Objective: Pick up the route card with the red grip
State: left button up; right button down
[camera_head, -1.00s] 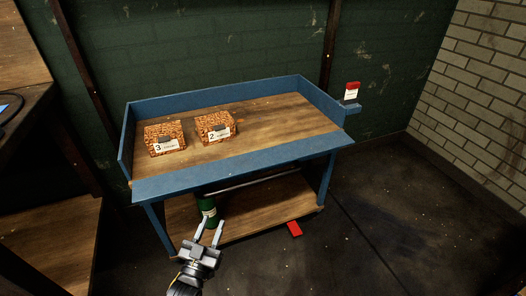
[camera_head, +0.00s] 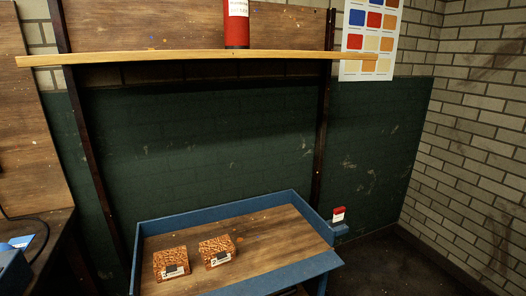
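A small card with a red top and a white lower part (camera_head: 339,214) stands upright in a blue holder (camera_head: 340,230) at the right side of the blue-edged cart. Its red part matches the route card with the red grip; its print is too small to read. It stands apart from any gripper. Neither of my grippers shows in the head view now.
The cart (camera_head: 290,272) has a wooden top with raised blue edges. Two speckled boxes with labels, one left (camera_head: 171,263) and one right (camera_head: 217,251), stand on it. A wooden shelf (camera_head: 200,58) above holds a red cylinder (camera_head: 236,25). Dark floor lies at the right.

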aim_at(339, 213)
jog(key=z, duration=0.5)
jog(key=i, duration=1.5)
jog(key=u, duration=0.6)
